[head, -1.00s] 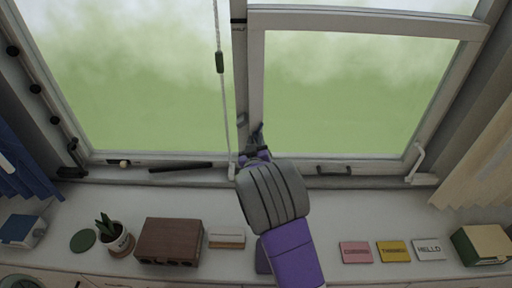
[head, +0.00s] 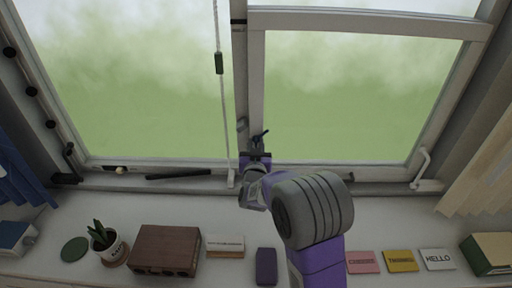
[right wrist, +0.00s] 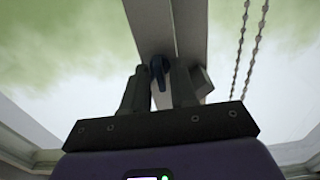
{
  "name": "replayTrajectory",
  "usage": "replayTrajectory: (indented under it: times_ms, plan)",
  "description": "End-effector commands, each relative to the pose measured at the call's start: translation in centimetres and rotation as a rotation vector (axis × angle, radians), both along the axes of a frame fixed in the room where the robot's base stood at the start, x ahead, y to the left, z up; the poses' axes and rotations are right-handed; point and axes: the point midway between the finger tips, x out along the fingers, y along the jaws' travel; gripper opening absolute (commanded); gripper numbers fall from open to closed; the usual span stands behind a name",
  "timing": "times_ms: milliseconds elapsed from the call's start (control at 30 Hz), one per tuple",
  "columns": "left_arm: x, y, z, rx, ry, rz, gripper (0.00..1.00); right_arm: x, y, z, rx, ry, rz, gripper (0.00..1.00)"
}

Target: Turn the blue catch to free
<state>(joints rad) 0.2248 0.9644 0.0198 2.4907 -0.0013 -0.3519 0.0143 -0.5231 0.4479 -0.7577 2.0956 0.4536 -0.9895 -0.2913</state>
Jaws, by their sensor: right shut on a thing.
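The blue catch (head: 261,136) is a small dark blue lever low on the upright bar between the two window panes. In the head view it shows just above my right gripper (head: 257,149), tilted up to the right. In the right wrist view the catch (right wrist: 157,67) stands between the two dark fingers of my right gripper (right wrist: 160,92). The right gripper is shut on it; the fingers hide part of the catch. My left gripper is not in view.
A pull cord with a dark toggle (head: 219,63) hangs left of the bar. On the sill stand a potted plant (head: 101,236), a brown box (head: 167,249) and several small cards. Beaded chains (right wrist: 237,60) hang at right in the wrist view.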

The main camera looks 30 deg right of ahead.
Motion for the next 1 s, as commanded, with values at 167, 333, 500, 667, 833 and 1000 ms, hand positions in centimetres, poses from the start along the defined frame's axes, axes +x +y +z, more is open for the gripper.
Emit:
replayTrajectory:
  times_ms: [167,333,500,667,833,1000]
  plan:
    - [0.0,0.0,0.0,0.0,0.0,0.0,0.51,0.1,-0.1,0.3,-0.002,-0.008,-0.002,0.0]
    - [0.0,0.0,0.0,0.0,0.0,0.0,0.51,0.0,-0.2,0.3,-0.002,-0.007,-0.003,0.48]
    - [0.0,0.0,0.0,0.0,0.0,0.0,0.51,0.0,-0.1,0.2,-0.001,-0.004,-0.002,0.52]
    - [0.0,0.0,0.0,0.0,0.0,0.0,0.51,-0.1,0.0,0.1,-0.001,-0.002,-0.001,0.52]
    - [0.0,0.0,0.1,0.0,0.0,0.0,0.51,-1.4,0.9,0.1,0.003,-0.003,0.001,0.52]
    - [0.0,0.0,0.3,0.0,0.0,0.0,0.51,-3.9,2.3,0.1,0.003,-0.003,0.0,0.52]
